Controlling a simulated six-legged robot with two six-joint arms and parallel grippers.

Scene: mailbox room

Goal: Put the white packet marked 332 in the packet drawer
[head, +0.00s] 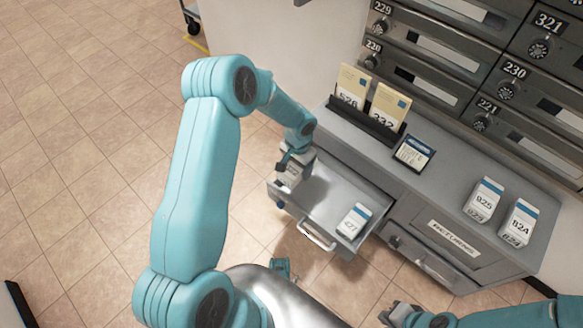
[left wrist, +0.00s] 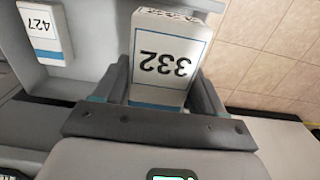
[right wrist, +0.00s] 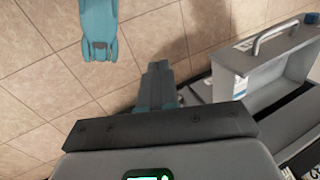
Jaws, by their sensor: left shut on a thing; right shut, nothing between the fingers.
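The white packet marked 332 (left wrist: 168,58) is between the fingers of my left gripper (left wrist: 165,95), which is shut on it. In the head view the packet (head: 290,175) is at the left end of the open drawer (head: 325,192), and my left gripper (head: 297,160) is above it. I cannot tell whether the packet touches the drawer floor. A white packet marked 427 (head: 353,222) lies in the drawer's right part; it also shows in the left wrist view (left wrist: 46,32). My right gripper (right wrist: 157,85) is shut and empty, low at the front right in the head view (head: 392,312).
A dark holder (head: 366,124) has two cream envelopes, one marked 332 (head: 389,108). Numbered mailboxes (head: 440,50) rise behind.

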